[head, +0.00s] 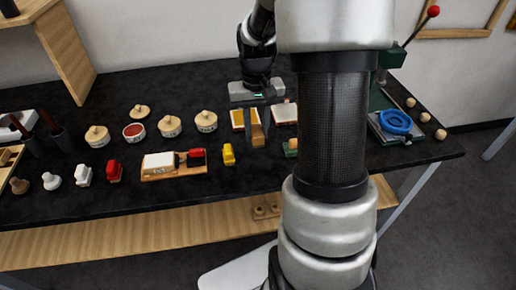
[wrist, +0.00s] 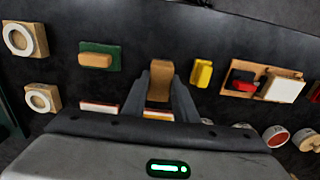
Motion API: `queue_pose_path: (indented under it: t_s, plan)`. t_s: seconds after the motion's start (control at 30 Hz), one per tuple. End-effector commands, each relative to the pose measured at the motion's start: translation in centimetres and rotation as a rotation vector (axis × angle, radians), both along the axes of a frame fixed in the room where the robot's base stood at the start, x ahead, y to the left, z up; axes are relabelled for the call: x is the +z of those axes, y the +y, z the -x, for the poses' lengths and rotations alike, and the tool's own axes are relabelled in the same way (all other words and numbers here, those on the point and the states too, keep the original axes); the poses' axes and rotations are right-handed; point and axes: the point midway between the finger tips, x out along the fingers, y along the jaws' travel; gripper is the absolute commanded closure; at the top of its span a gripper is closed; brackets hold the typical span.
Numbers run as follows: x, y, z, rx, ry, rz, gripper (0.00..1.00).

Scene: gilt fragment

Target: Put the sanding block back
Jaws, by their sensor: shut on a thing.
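My gripper (head: 257,122) hangs above the dark bench with its fingers pointing down. It is shut on the sanding block, a tan-brown block (head: 257,135). In the wrist view the block (wrist: 160,78) shows between the two grey fingers (wrist: 160,92). The block appears to be held above the bench surface. A green pad (wrist: 118,55) with a smaller tan block (wrist: 95,60) on it lies beside it; in the head view my arm partly hides that pad.
A yellow block (head: 228,154) and a wooden tray (head: 150,176) with red, black and white pieces lie left of the block. Pale red-edged pads (head: 238,118) lie behind it. Round lidded pots (head: 206,121) stand left. A blue ring (head: 396,122) is at right.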

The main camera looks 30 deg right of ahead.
Motion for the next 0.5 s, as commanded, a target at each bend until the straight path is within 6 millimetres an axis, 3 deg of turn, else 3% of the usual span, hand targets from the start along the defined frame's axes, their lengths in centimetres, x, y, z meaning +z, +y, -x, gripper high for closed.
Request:
queue_pose_path:
  t_s: [0.03, 0.5]
  plan:
    - [-1.1, 0.0, 0.1, 0.0, 0.003, -0.001, 0.95]
    - [-6.0, 0.0, 0.0, -0.001, 0.001, 0.0, 0.95]
